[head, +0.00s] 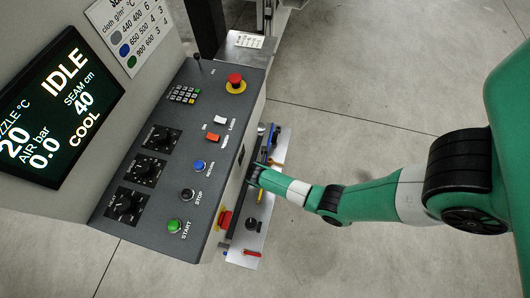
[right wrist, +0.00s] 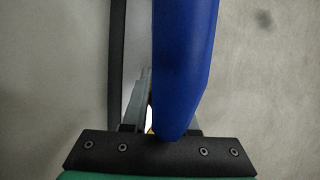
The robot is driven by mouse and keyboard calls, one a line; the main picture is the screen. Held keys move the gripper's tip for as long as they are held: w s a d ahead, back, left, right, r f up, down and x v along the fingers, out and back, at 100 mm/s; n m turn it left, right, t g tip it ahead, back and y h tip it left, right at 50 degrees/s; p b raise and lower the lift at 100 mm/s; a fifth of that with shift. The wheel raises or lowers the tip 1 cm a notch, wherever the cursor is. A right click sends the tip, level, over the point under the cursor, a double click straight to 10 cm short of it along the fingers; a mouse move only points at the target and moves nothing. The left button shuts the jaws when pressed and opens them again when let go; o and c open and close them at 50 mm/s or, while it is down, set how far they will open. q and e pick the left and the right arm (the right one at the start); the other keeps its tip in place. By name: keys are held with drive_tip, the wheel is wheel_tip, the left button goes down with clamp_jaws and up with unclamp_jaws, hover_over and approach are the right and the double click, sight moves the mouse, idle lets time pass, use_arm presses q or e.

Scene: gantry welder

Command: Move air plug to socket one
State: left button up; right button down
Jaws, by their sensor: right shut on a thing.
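My right gripper (head: 254,173) is at the right side of the console, low beside the service plate. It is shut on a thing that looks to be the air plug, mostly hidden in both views. In the right wrist view, a large blue body (right wrist: 184,70) covers much of the right gripper (right wrist: 150,118); I cannot tell whether it belongs to the held thing. A black hose-like strip (right wrist: 117,60) runs upright to its left. Socket one cannot be made out. My left gripper is not in view.
The console (head: 170,215) has knobs, buttons and a red emergency stop (head: 235,82). The service plate (head: 247,240) carries a blue part (head: 275,134), a black knob (head: 252,223) and a red lever (head: 252,253). Open concrete floor (head: 360,90) lies to the right.

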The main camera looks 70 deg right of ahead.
drive_tip(key=shift+f+b, duration=0.5)
drive_tip(key=shift+f, duration=0.2)
drive_tip(key=c, duration=0.6)
unclamp_jaws()
drive_tip(key=p+v, duration=0.6)
drive_tip(key=v, duration=0.5)
drive_tip(key=shift+r, duration=0.25)
drive_tip(key=shift+a, duration=0.1)
